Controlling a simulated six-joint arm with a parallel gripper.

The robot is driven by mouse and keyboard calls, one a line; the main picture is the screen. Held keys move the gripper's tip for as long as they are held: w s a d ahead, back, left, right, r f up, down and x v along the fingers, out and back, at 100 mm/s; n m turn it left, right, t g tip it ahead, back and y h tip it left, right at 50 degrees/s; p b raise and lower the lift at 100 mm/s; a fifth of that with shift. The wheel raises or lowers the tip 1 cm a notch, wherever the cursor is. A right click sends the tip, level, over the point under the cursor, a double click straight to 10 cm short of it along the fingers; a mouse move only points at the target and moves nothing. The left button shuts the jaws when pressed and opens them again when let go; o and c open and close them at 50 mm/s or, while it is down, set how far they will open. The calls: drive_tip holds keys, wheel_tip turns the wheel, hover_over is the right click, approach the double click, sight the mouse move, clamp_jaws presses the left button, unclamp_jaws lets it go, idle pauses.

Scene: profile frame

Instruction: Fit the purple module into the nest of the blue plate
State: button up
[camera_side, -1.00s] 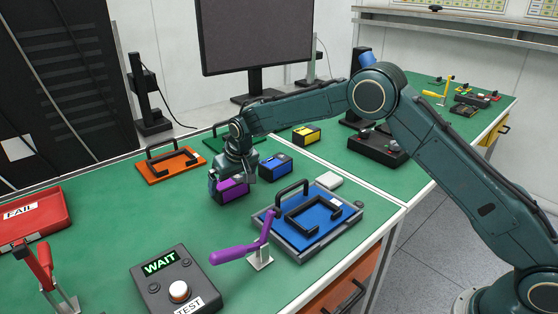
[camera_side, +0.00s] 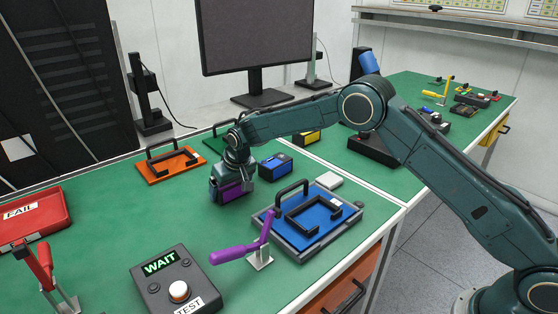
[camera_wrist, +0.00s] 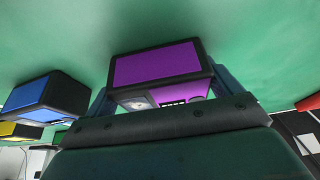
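The purple module (camera_side: 236,194), a black-edged box with purple faces, stands on the green bench; it also shows in the wrist view (camera_wrist: 158,65). My gripper (camera_side: 232,186) is down over it, with one finger on each side in the wrist view (camera_wrist: 165,88). The fingers lie close along its sides, but whether they press on it is unclear. The blue plate (camera_side: 312,213) lies to the right on a grey base, near the bench edge. Its nest, a black raised frame, is empty, and a black handle stands at its back.
A blue module (camera_side: 275,167) stands close behind and right of my gripper. A purple lever clamp (camera_side: 243,252) stands in front of the blue plate. An orange plate (camera_side: 170,168) lies at the back left. The WAIT box (camera_side: 172,285) sits in front.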

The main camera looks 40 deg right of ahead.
drive_tip(key=shift+c, duration=1.4)
drive_tip(key=shift+r, duration=0.2)
wheel_tip(320, 180, up, 20)
drive_tip(key=shift+d+f, duration=0.2)
drive_tip(key=s+d+f, duration=0.4)
drive_tip(key=s, duration=0.4)
drive_tip(key=s+d+f, duration=0.3)
drive_tip(key=s, duration=0.5)
drive_tip(key=s+d+f, duration=0.4)
drive_tip(key=s, duration=0.4)
drive_tip(key=shift+d+f, duration=0.35)
